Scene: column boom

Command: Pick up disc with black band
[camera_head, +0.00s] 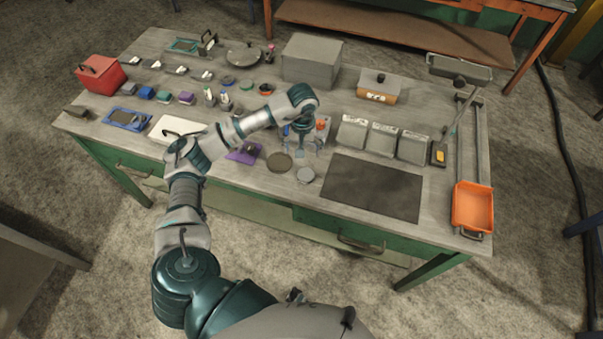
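Two flat discs lie on the workbench below my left gripper. One is a dark olive disc (279,162) with a darker rim; the other is a light grey disc (305,174) to its right. At this size I cannot tell for sure which of them carries a black band. My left gripper (302,153) points down just above and behind the two discs. Its fingers look spread, with nothing visible between them. My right gripper is not in view.
A dark mat (372,188) lies right of the discs, and a purple pad (244,152) lies to their left. Grey bins (383,138) stand behind the mat. An orange tray (473,207) is at the right end. Small round items (228,80) lie farther back.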

